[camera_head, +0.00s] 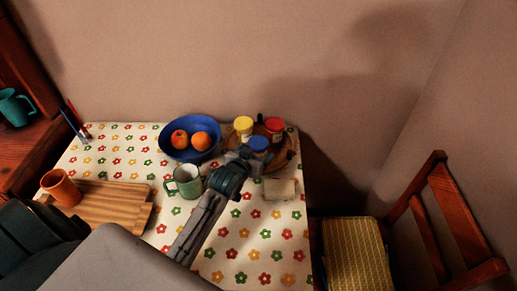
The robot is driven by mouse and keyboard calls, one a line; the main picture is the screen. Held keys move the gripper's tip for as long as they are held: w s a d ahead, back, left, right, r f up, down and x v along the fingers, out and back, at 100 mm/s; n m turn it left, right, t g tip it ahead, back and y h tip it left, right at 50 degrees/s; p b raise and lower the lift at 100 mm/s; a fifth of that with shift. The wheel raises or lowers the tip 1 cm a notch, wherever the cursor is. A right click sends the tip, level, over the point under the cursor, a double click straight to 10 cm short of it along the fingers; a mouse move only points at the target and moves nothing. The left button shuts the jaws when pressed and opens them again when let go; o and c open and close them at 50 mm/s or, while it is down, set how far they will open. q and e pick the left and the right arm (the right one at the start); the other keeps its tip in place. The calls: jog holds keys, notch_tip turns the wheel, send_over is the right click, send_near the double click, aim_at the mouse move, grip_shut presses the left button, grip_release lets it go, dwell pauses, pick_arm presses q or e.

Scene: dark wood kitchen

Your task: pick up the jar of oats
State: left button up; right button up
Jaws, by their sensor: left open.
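Three lidded jars stand at the back right of the table: one with a yellow lid (243,124), one with a red lid (274,125) and one with a blue lid (258,143). I cannot read their labels, so I cannot tell which holds oats. My left gripper (247,158) is open, with its fingers close to the blue-lidded jar. The gripper hides part of that jar's lower body, and I cannot tell whether they touch. My right gripper is not in view.
The jars are on a round wooden board (290,152). A blue bowl (172,150) of orange fruit, a green mug (186,182) and a pale block (279,189) are nearby. An orange cup (61,187) and wooden board (108,204) are left. A chair (458,215) stands right.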

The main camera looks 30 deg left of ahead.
pick_arm(q)
jog(key=x, duration=0.3)
jog(key=shift+w+a+f+p, duration=0.1)
jog(key=shift+w+a+p, duration=0.05)
jog(key=shift+w+p, duration=0.15)
jog(key=shift+w+f, duration=0.2)
jog(key=shift+w, duration=0.1)
jog(key=shift+s, duration=0.1)
jog(key=c, duration=1.3)
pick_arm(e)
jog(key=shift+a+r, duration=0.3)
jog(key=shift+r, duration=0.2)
pick_arm(q)
jog(key=shift+r, duration=0.1)
